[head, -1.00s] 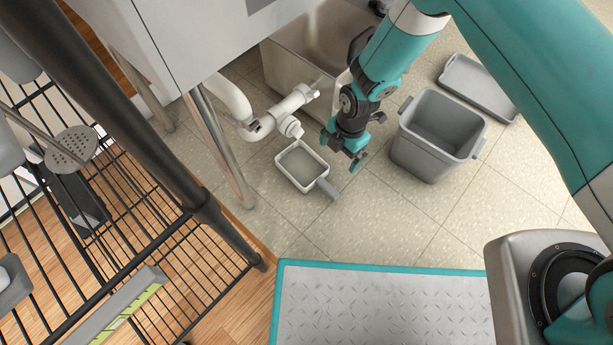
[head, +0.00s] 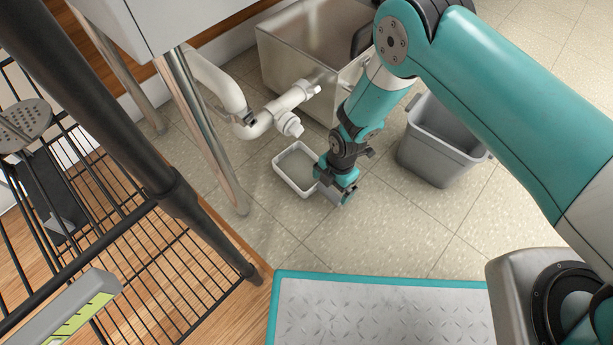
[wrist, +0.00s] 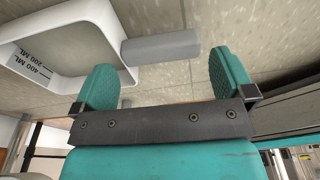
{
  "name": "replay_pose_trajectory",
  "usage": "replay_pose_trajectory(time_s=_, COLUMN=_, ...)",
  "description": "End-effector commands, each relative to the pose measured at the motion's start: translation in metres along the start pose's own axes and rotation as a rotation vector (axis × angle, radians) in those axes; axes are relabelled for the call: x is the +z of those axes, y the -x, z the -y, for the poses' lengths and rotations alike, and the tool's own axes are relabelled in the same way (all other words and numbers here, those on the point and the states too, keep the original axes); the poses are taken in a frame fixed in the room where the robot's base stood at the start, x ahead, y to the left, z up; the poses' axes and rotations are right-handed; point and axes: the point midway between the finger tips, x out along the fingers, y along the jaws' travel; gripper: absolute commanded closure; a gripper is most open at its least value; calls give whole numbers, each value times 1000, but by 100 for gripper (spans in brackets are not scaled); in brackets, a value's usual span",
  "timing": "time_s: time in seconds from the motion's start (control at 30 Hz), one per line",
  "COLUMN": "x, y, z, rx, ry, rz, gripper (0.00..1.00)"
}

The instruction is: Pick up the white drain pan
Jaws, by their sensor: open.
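The white drain pan (head: 283,178) sits on the tiled floor below the white drain pipe, with greyish contents inside. In the wrist view the pan's white wall (wrist: 119,50) shows at upper left, with volume marks inside. Its grey handle (wrist: 160,48) extends from the wall between my two teal fingers, toward the right one. My gripper (head: 341,190) is low over the floor at the pan's right side, over the handle. In the wrist view my gripper (wrist: 165,82) is open, with the handle lying ahead of and between the fingers; I cannot tell how deep it reaches.
The white pipe (head: 262,120) hangs just above the pan. A metal basin (head: 300,65) stands behind, and a grey bin (head: 435,150) stands to the right. A wire rack (head: 110,270) is at left. A teal-edged mat (head: 380,310) lies in front.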

Motion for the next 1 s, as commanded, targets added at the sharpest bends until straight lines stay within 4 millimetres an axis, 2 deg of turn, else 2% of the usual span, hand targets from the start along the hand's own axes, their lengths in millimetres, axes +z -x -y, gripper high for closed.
replay_pose_trajectory(time_s=0.03, x=0, y=-14, z=0, rx=-1, ry=2, rz=0, gripper=0)
replay_pose_trajectory(time_s=0.2, x=-1, y=-37, z=0, rx=-1, ry=1, rz=0, gripper=0)
replay_pose_trajectory(time_s=0.47, x=-2, y=-36, z=-1, rx=1, ry=0, rz=0, gripper=0)
replay_pose_trajectory(time_s=0.67, x=-2, y=-36, z=-1, rx=1, ry=1, rz=0, gripper=44)
replay_pose_trajectory(time_s=1.0, x=-2, y=-34, z=-1, rx=2, ry=1, rz=0, gripper=46)
